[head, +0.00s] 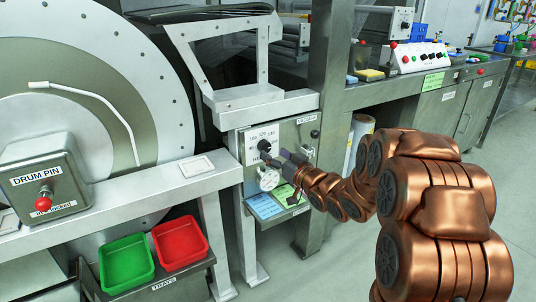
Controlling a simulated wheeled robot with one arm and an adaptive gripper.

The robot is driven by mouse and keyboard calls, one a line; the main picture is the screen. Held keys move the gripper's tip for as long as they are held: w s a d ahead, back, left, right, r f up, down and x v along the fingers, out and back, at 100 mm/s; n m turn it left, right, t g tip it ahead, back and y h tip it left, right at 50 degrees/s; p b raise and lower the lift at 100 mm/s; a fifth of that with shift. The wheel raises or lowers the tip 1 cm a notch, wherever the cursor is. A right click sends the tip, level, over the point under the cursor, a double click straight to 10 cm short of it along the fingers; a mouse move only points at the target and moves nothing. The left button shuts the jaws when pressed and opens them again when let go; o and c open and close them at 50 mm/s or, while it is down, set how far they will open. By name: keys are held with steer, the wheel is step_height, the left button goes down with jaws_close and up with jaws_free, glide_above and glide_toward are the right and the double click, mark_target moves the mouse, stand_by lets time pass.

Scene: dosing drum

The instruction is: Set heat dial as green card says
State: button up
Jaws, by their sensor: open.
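A black dial (264,146) sits on a pale control panel (284,134) on the metal post beside the drum. Small markings ring the dial, too small to read surely. My gripper (277,160) is open, with its dark fingers at the panel just right of and below the dial. I cannot tell whether they touch it. A green card (291,193) and a blue card (264,206) lie side by side below the panel. Their writing is too small to read. My gripper and wrist partly cover the panel's lower right.
A green tray (127,263) and a red tray (180,243) stand low in front. Floor at right is clear.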

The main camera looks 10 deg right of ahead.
mark_target(267, 149)
steer(key=shift+b+x, duration=0.35)
steer(key=shift+x, duration=1.55)
steer(key=shift+c, duration=0.4)
steer(key=c, duration=1.1)
steer(key=shift+o, duration=0.2)
